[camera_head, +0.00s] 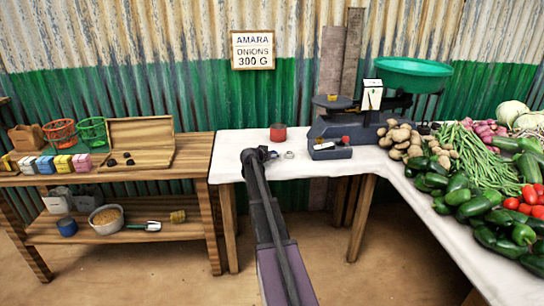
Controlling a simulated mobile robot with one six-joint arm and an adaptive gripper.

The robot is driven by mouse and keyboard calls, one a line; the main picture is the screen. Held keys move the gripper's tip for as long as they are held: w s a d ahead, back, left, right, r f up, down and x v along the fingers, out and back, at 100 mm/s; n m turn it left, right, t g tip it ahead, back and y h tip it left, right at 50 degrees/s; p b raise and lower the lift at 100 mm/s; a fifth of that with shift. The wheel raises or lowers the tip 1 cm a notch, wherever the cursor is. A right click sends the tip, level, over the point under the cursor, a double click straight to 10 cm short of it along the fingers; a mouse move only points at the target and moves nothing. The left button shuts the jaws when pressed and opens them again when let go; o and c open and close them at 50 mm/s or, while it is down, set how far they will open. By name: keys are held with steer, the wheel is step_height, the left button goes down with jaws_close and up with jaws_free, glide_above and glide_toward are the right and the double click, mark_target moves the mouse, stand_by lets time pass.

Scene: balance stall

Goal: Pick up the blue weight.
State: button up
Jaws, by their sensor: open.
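My gripper (266,154) is over the front left part of the white-topped table (237,143), and its jaws are open. No blue weight can be made out for certain. A small pale grey piece (289,154) lies just right of my gripper, too small to tell what it is. A red cylinder (278,133) stands on the table behind my gripper. My gripper and arm hide part of the tabletop.
A dark blue scale (345,129) with a green pan (412,72) stands right of my gripper. Potatoes (399,139), beans and other vegetables fill the right side. A wooden bench (190,150) on the left holds small coloured blocks (62,164), baskets and an open wooden box (140,134).

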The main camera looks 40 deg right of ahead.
jaws_close()
steer(key=shift+r, duration=0.15)
stand_by(0.4)
steer(key=shift+r+p, duration=0.2)
steer(key=shift+p, duration=0.2)
steer(key=s+a, duration=0.3)
steer(key=a, duration=0.5)
steer(key=s+a, duration=0.4)
steer(key=a, duration=0.4)
steer(key=shift+s+a, duration=0.15)
steer(key=shift+a, duration=0.1)
step_height(320, 180, up, 28)
steer(key=p, duration=2.8)
steer(key=shift+r, duration=0.2)
